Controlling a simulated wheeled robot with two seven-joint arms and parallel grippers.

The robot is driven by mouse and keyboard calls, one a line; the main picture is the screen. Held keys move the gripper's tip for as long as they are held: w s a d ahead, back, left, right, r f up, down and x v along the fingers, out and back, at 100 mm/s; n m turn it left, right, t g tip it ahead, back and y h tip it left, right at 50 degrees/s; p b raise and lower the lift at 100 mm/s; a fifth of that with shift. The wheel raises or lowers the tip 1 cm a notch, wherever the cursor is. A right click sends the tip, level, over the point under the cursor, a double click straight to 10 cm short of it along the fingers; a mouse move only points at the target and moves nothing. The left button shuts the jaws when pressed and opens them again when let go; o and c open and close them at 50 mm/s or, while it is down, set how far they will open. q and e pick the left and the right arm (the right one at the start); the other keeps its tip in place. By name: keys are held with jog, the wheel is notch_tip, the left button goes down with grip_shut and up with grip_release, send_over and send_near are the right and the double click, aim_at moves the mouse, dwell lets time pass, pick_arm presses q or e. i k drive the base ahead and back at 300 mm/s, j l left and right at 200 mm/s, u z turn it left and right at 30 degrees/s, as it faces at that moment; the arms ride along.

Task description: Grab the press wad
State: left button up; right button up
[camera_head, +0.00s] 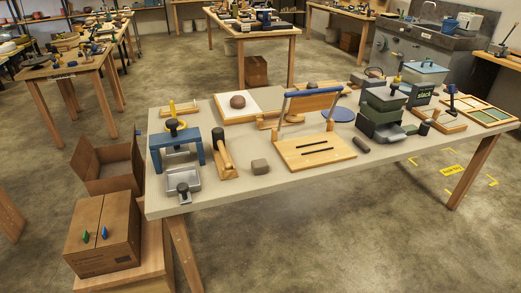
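No label marks the press wad. A small grey-brown lump (259,167) lies on the near part of the long table, between a wooden block with a roller and a slotted wooden board, and could be it. A rounder brown lump (238,101) rests on a white-topped board further back. A short dark roll (361,145) lies right of the slotted board. Neither of my grippers is in view.
The slotted board (314,152) has a blue-barred frame behind it. The table's front edge (300,180) is mostly clear. Cardboard boxes (103,231) stand at the lower left. The floor right of the table is open.

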aim_at(259, 167)
jog(key=i+l+u, duration=0.1)
jog(key=i+l, duration=0.15)
jog(key=i+l+u, duration=0.1)
jog(key=l, duration=0.3)
jog(key=i+l+u, duration=0.1)
jog(key=i+l, duration=0.2)
jog(key=i+l+u, duration=0.1)
jog(key=l, duration=0.3)
jog(key=i+l+u, duration=0.1)
jog(key=i+l, duration=0.15)
jog(key=l, duration=0.15)
jog(key=i+l+u, duration=0.1)
jog(key=l, duration=0.3)
jog(key=i, duration=0.1)
